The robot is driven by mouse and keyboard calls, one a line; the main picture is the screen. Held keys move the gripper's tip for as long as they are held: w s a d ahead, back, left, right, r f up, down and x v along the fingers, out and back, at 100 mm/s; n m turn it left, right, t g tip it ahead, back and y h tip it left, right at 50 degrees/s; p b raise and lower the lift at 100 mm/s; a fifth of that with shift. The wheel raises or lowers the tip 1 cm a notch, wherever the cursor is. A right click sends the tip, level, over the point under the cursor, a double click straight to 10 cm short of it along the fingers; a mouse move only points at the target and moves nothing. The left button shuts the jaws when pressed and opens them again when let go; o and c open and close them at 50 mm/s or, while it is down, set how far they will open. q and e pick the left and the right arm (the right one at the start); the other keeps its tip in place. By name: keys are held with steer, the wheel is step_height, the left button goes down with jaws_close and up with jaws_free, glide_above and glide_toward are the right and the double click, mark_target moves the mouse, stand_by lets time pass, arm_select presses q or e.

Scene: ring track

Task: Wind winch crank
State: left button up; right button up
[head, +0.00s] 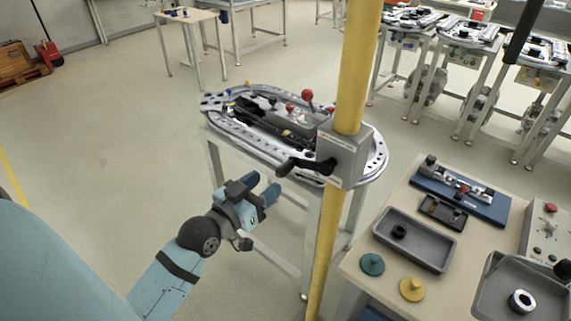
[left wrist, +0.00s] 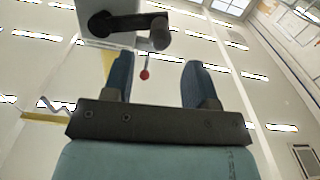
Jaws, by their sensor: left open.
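The winch is a grey box (head: 346,157) fixed on a yellow upright post (head: 354,75). Its black crank (head: 305,166) sticks out to the left of the box and ends in a dark handle. In the left wrist view the grey box and the crank (left wrist: 130,24) show at the top, with the handle end (left wrist: 159,33) just beyond and between the fingers. My left gripper (head: 262,194) is open and empty, below and to the left of the crank, apart from it. It also shows in the left wrist view (left wrist: 158,82). My right gripper is not in view.
A ring-track table (head: 225,125) with red-knobbed levers stands behind the post. A workbench (head: 350,268) at the right holds a grey tray (head: 440,265), a blue fixture (head: 490,208) and round discs.

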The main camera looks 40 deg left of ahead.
mark_target(277, 174)
arm_select(q)
steer(key=w, duration=0.5)
steer(key=w+p, duration=0.1)
steer(key=w, duration=0.1)
steer(key=shift+w+d, duration=0.35)
steer(key=shift+c, duration=0.4)
jaws_close()
